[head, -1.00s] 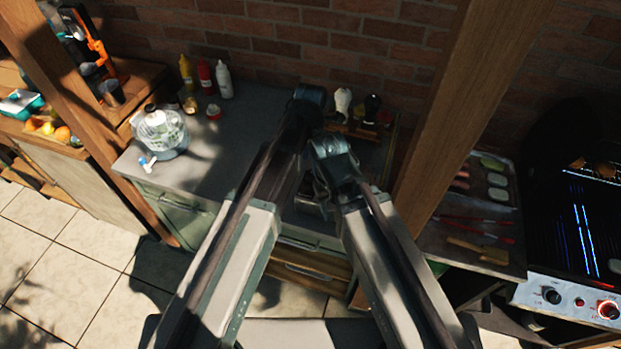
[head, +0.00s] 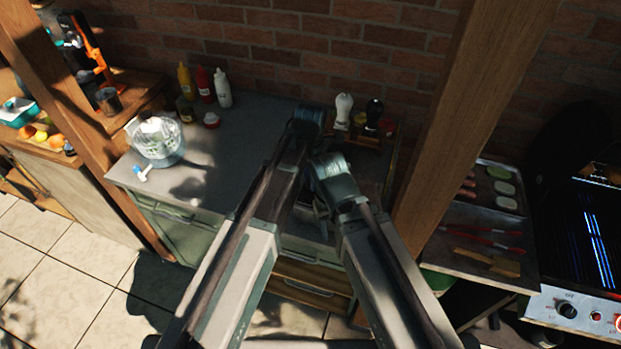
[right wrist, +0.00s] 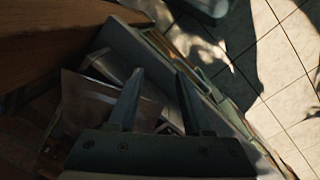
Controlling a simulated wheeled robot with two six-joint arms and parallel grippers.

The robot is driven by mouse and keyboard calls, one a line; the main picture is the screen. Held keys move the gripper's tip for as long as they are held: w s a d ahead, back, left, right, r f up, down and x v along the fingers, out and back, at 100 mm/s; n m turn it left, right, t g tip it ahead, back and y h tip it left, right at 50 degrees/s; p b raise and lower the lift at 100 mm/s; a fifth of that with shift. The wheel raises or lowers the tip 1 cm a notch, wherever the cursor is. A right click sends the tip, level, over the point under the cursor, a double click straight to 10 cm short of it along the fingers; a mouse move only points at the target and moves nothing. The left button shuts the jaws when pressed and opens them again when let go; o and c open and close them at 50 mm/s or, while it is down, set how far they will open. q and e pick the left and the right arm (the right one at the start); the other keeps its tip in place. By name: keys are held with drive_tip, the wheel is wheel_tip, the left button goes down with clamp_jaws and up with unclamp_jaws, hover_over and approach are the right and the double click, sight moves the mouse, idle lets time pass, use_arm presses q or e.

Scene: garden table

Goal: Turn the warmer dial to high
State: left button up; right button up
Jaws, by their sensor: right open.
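The grill's front panel (head: 545,301) is at the lower right edge of the head view. My left gripper is mostly hidden among the arm links. My right gripper (right wrist: 160,72) is open, with nothing visible between its fingers in the right wrist view.
A wooden post (head: 470,110) stands between the counter (head: 255,115) and the grill. A glass bowl (head: 157,142), bottles (head: 222,88) and shakers (head: 343,110) stand on the counter. Tiled floor is open at lower left.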

use_arm(q)
clamp_jaws()
drive_tip(key=shift+m, duration=0.3)
drive_tip(key=m, duration=0.5)
drive_tip(key=shift+m, duration=0.3)
drive_tip(key=m, duration=1.1)
drive_tip(key=shift+m, duration=2.9)
